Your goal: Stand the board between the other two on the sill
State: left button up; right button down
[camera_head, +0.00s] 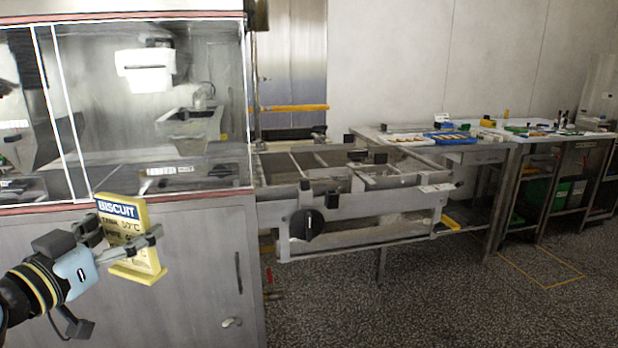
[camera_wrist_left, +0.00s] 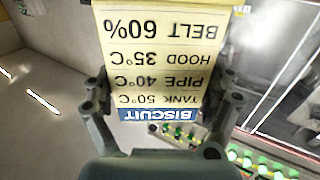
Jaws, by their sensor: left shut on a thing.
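The board (camera_head: 137,240) is a yellow plate on a yellow foot, with a blue band reading BISCUIT and lines of dark text. My left gripper (camera_head: 122,236) is shut on it, with its fingers across the board's sides. It is held nearly upright, slightly tilted, in front of the glass-fronted cabinet. In the left wrist view the board (camera_wrist_left: 158,58) appears upside down between the fingers. A narrow reddish sill (camera_head: 205,197) runs under the cabinet's glass. I cannot make out the other two boards. My right gripper is not in view.
The steel cabinet (camera_head: 195,265) stands close behind the board. A conveyor frame with a black knob (camera_head: 307,224) adjoins it on the right. Worktables with trays (camera_head: 448,137) stand farther right. The left wrist view shows green-lit buttons (camera_wrist_left: 262,168) low right. Speckled floor lies clear at front right.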

aim_at(151, 268)
pick_arm(q)
jog(key=s+f, duration=0.1)
jog(key=f, duration=0.1)
jog(key=s+d+f+m+h+b, duration=0.1)
jog(key=s, duration=0.1)
jog(key=s+d+f+h+b, duration=0.1)
jog(key=s+f, duration=0.1)
jog(key=shift+s+d+f+g, duration=0.1)
jog(key=shift+d+f+g, duration=0.2)
jog(key=shift+g, duration=0.1)
jog(key=s+d+m+g+h+b, duration=0.1)
jog(key=s+d+m+h+b, duration=0.1)
jog(key=s+d, duration=0.3)
notch_tip(151, 268, up, 10)
jog(key=shift+s+f, duration=0.15)
dwell(0.3)
